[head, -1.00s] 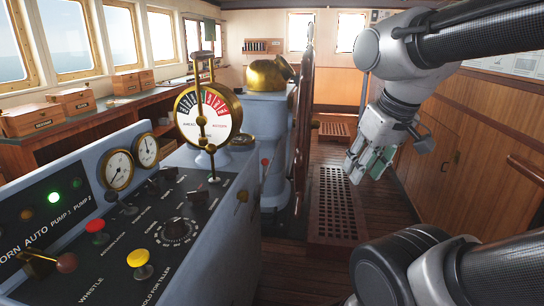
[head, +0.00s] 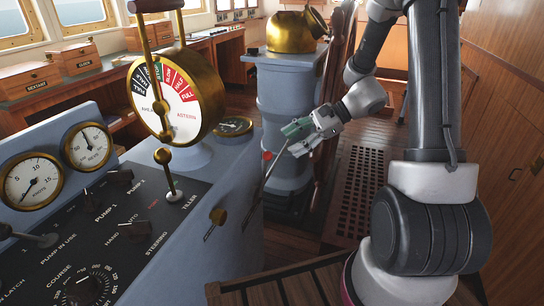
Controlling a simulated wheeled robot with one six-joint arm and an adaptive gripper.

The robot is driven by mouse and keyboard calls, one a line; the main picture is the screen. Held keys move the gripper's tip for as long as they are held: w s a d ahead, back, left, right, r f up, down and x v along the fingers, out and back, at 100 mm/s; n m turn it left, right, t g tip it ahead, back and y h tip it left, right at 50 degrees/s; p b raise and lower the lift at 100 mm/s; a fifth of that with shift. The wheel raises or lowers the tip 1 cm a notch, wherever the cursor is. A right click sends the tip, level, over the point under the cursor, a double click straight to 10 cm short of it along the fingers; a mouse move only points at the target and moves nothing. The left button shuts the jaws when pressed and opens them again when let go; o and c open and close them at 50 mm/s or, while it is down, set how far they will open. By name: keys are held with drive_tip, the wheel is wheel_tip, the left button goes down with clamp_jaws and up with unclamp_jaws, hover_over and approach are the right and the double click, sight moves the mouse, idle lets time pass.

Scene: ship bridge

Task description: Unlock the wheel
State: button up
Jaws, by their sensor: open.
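The ship's wheel (head: 336,95) is dark wood and seen nearly edge-on behind the blue pedestal (head: 284,110), which has a brass dome (head: 292,33) on top. A small red knob (head: 267,155) shows low on the pedestal's left side; whether it is the wheel's lock I cannot tell. My gripper (head: 289,139) is open and empty, in front of the pedestal and pointing left, just right of the red knob in the picture. Contact with it cannot be judged. The lower part of the wheel is partly hidden by my arm.
The blue console (head: 190,225) with gauges, switches and the brass telegraph (head: 190,95) fills the left. A wooden floor grating (head: 357,195) lies right of the pedestal. A wooden rail or frame (head: 285,285) is at the bottom.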

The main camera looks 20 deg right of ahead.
drive_tip(key=w+d+f+m+t+y, duration=0.1)
drive_tip(key=w+d+f+m+t, duration=0.2)
drive_tip(key=w+f+m, duration=0.45)
drive_tip(key=shift+n, duration=0.45)
drive_tip(key=x, duration=0.6)
drive_tip(key=f+x, duration=0.1)
drive_tip(key=x, duration=0.2)
drive_tip(key=shift+w+d, duration=0.2)
drive_tip(key=shift+d, duration=0.2)
drive_tip(key=shift+c, duration=0.5)
drive_tip(key=shift+r, duration=0.1)
clamp_jaws()
